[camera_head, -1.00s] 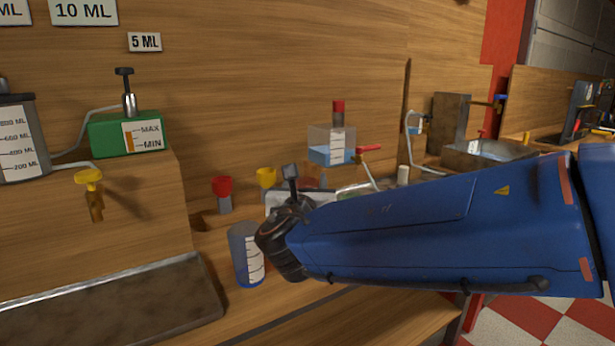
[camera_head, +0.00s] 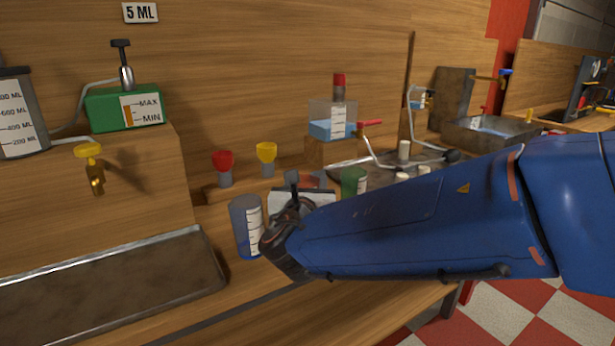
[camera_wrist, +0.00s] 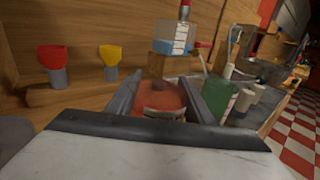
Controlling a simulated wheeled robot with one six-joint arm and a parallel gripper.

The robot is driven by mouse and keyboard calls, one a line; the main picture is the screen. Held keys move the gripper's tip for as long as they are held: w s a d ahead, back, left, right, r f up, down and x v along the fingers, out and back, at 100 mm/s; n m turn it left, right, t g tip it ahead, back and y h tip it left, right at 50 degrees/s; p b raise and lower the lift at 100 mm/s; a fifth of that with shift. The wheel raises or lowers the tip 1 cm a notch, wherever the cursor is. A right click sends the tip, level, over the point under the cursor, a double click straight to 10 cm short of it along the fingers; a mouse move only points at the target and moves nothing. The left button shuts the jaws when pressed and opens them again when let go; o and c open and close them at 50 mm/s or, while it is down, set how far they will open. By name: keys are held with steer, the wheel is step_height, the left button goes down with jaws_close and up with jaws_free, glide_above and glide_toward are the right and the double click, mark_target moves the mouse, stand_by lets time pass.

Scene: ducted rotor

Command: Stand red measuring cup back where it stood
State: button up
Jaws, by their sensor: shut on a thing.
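The red measuring cup (camera_wrist: 160,98) is between the two fingers of my gripper (camera_wrist: 158,92) in the wrist view, and the gripper is shut on it. The cup's lower part is hidden by the gripper body. In the head view my gripper (camera_head: 303,190) is above the bench behind my blue arm, and only a small reddish part of the cup (camera_head: 309,179) shows. I cannot tell whether the cup touches the bench. A blue measuring cup (camera_head: 245,228) stands left of my gripper. A green measuring cup (camera_head: 353,182) stands to its right; it also shows in the wrist view (camera_wrist: 217,97).
Red (camera_head: 223,168) and yellow (camera_head: 266,158) funnel-topped pieces stand on a ledge behind. A clear tank with blue liquid (camera_head: 333,120) stands on a wooden block (camera_head: 331,150). Several pale cylinders (camera_head: 404,150) stand at right. A metal tray (camera_head: 110,280) is at front left.

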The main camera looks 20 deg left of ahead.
steer(key=shift+f, duration=0.5)
stand_by(0.4)
steer(key=o, duration=1.7)
steer(key=shift+s, duration=0.1)
